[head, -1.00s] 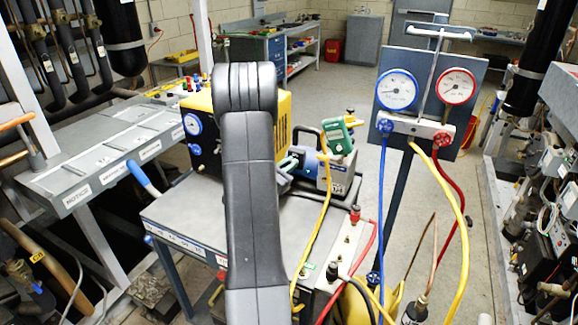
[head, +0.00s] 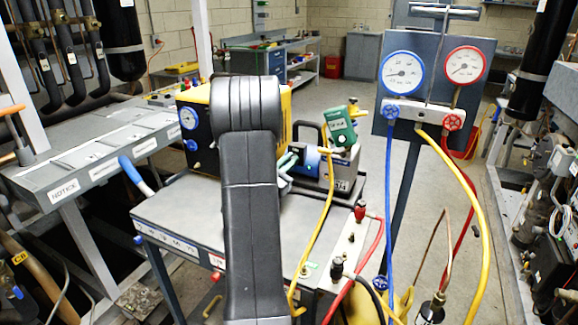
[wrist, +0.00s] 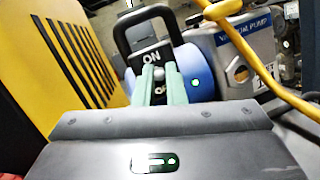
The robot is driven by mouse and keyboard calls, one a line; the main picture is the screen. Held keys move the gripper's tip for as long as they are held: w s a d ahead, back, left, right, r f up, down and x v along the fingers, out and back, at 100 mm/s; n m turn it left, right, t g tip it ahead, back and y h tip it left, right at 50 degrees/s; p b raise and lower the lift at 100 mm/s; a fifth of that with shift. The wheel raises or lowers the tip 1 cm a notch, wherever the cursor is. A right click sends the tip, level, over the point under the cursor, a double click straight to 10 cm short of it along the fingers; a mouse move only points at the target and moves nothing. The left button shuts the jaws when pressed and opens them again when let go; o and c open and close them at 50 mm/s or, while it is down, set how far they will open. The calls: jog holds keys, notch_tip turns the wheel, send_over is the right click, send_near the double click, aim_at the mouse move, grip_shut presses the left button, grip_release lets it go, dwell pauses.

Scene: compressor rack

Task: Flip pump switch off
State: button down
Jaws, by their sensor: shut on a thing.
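The vacuum pump (head: 345,170) stands on the grey cart top, and it also shows in the wrist view (wrist: 235,52) with a "VACUUM PUMP" label. Its blue round body (wrist: 200,72) has a small lit green spot. A dark switch plate with a white "ON" label (wrist: 151,57) faces me below the black handle. My gripper (wrist: 160,80) has its two pale green fingers at this plate, shut on the small light pump switch (wrist: 159,74) between the tips. The fingers hide the lower plate. In the head view my gripper (head: 286,162) is partly hidden by my dark arm.
A yellow slatted unit (wrist: 70,55) stands close left of my gripper. A yellow hose (head: 322,230) hangs in front of the pump. The gauge board (head: 436,80) with red and blue hoses stands to the right. The front of the cart top (head: 185,215) is mostly bare.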

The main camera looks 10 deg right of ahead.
jog(key=shift+r, duration=0.1)
jog(key=c, duration=1.5)
grip_release()
jog(key=shift+a, duration=0.1)
jog(key=r+v, duration=0.1)
jog(key=v, duration=0.4)
jog(key=b+v, duration=0.1)
jog(key=v, duration=0.5)
jog(key=r+v, duration=0.1)
jog(key=v, duration=0.4)
jog(key=shift+s+a+r, duration=0.3)
jog(key=shift+s+a, duration=0.1)
jog(key=shift+a, duration=0.1)
